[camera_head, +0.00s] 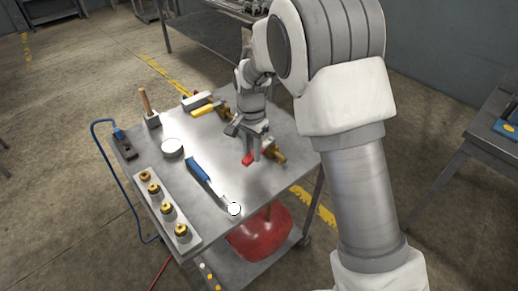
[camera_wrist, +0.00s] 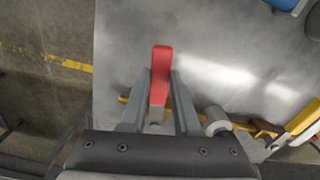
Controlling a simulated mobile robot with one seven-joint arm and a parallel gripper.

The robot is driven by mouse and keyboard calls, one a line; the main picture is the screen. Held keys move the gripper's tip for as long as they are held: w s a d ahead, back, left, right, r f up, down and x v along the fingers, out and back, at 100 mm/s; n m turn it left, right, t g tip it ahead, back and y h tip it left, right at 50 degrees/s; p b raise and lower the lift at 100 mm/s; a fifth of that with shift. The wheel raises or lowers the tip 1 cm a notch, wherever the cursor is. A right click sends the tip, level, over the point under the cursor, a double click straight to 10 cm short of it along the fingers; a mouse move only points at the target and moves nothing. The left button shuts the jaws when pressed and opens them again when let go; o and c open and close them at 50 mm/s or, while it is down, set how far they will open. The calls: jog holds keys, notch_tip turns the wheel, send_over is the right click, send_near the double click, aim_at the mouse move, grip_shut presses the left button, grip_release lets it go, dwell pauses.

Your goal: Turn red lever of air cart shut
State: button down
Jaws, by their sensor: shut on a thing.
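The air cart (camera_head: 216,195) is a grey metal table with a brass valve (camera_head: 279,157) near its right edge. The red lever (camera_head: 248,159) shows beneath my gripper (camera_head: 253,148) in the head view. In the wrist view my gripper (camera_wrist: 158,92) is shut on the red lever (camera_wrist: 161,62), with a finger on each side of it. The lever's free end sticks out past the fingertips. The brass valve body (camera_wrist: 262,128) shows partly behind the gripper, and the lever's pivot is hidden.
A blue-handled tool (camera_head: 199,170), a white round item (camera_head: 172,148) and a rail with several brass fittings (camera_head: 167,209) lie on the cart top. A yellow-handled tool (camera_head: 205,109) lies behind. A red tank (camera_head: 262,236) sits below. Another table (camera_head: 490,137) stands at right.

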jog(key=shift+w+a+r+m+p, duration=0.1)
jog(key=shift+w+a+m+p, duration=0.55)
jog(key=shift+m, duration=0.55)
jog(key=shift+a, duration=0.1)
jog(key=c, duration=0.6)
grip_release()
jog(key=shift+c, duration=0.2)
notch_tip(320, 180, up, 17)
jog(key=p, duration=0.2)
jog(key=shift+r, duration=0.15)
